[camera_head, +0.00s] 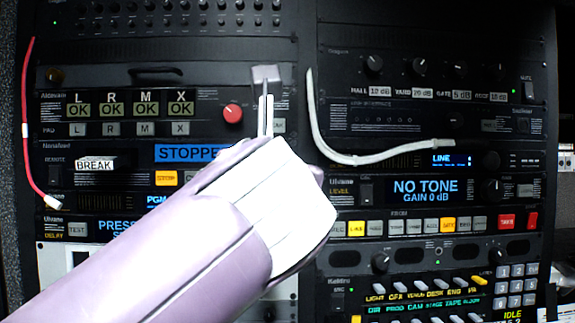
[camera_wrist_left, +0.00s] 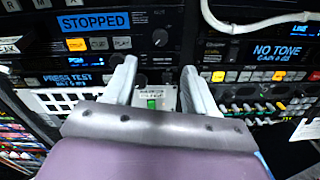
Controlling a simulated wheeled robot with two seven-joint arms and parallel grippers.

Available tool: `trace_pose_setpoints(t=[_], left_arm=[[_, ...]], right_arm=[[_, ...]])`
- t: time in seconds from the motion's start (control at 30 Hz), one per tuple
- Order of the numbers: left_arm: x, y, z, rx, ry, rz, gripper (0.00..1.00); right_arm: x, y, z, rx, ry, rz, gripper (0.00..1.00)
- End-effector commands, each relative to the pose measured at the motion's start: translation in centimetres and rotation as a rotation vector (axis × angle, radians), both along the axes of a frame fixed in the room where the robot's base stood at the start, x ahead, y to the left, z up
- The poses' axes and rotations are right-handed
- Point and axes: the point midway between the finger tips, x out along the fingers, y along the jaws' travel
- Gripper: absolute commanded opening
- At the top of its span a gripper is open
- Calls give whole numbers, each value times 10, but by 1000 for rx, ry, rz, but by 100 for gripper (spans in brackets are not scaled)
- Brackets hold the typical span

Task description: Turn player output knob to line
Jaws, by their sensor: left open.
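The player with the blue STOPPED display (camera_head: 190,153) is in the left rack; the display also shows in the left wrist view (camera_wrist_left: 93,22). A round dark knob (camera_wrist_left: 160,38) sits on the panel right of that display in the left wrist view. Its label and pointer are too small to read, and my arm hides that area in the head view. My left gripper (camera_wrist_left: 160,78) is open and empty, with the knob beyond and between its fingertips, apart from them. In the head view the left gripper (camera_head: 266,98) reaches up before the rack. My right gripper is not in view.
A red knob (camera_head: 232,113) is on the panel left of the left gripper. A white cable (camera_head: 345,157) hangs across the right rack, near a LINE display (camera_head: 450,159) and a NO TONE display (camera_head: 425,190). A red cable (camera_head: 27,120) hangs at far left.

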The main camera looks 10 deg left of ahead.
Motion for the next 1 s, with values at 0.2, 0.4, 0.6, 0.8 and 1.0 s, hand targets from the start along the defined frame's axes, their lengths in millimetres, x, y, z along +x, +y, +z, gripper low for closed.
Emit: trace_pose_setpoints(t=[0.2,0.4,0.6,0.8,1.0], left_arm=[[47,10,5,2,7,9,56],[95,18,4,2,5,7,56],[118,21,0,4,3,4,56],[122,22,-1,4,2,2,56],[122,22,-2,4,3,3,30]], right_arm=[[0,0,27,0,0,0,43],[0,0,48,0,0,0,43],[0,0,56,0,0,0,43],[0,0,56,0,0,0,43],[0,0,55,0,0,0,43]])
